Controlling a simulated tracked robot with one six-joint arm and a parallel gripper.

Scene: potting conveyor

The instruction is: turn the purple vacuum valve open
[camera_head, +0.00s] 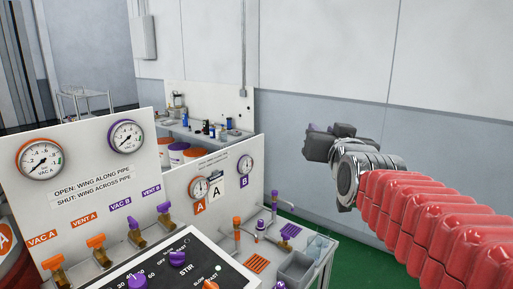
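The purple valve under the label VAC B (135,225) is on the slanted panel at the lower left, on a brass-coloured fitting. I cannot tell clearly how its wing is turned. A second purple valve, under VENT B (164,208), is just right of it. My gripper (312,140) is raised at the right, in front of the grey wall, far from the valves. Its dark fingers point left and are seen from the side, so I cannot tell if they are open. A small purple patch shows by its tip; I cannot tell what it is.
Orange valves, VAC A (54,268) and VENT A (97,247), stand left of the purple ones. A white gauge board (75,185) rises behind them. A dark control box (175,265) with knobs is in front. A bench with fittings and a grey bin (296,268) lies right.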

